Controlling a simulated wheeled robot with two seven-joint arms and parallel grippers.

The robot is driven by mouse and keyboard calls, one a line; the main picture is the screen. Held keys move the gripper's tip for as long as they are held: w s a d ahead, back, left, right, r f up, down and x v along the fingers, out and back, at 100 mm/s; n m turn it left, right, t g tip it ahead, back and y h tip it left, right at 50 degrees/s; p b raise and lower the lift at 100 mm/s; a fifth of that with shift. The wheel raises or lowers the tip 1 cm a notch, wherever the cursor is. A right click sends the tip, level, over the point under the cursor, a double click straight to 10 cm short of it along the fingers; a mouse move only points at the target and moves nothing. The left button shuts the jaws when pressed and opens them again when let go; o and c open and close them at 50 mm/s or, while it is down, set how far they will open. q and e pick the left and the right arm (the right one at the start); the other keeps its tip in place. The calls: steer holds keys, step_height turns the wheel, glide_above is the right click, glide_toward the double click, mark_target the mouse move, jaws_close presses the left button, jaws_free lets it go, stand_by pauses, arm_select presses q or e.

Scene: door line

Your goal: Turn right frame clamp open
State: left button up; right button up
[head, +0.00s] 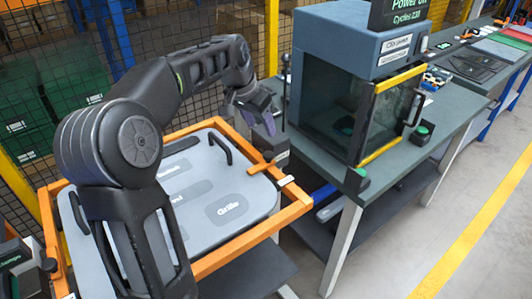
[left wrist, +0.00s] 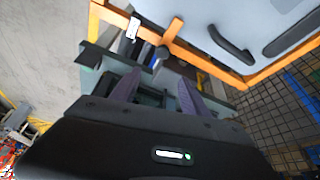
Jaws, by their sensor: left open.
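The right frame clamp (head: 262,167) is an orange lever beside a dark block, at the right side of the orange frame (head: 225,262). In the left wrist view, the clamp's orange lever (left wrist: 180,38) and dark round knob lie just beyond the fingertips. The frame surrounds a grey door panel (head: 240,190) with labelled patches, one reading "Grille", and a black handle. My left gripper (head: 262,112) is open and empty, above and behind the clamp, apart from it. Its two purple fingers (left wrist: 160,80) show spread in the left wrist view. My right gripper is not in view.
A glass-fronted machine (head: 345,95) with a yellow-edged door stands on a bench (head: 425,150) to the right. A green button (head: 422,130) sits before it. A wire mesh fence (head: 185,105) and yellow posts stand behind. The floor at the right is clear.

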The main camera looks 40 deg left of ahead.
arm_select(q)
steer(key=b, duration=0.4)
glide_toward(268, 154)
steer(key=shift+d+p, duration=0.1)
steer(key=shift+p, duration=0.2)
steer(key=p+x, duration=0.1)
steer(key=x, duration=0.7)
steer(key=shift+s, duration=0.1)
steer(key=shift+c, duration=0.4)
steer(key=shift+r, duration=0.1)
jaws_close()
stand_by(0.6)
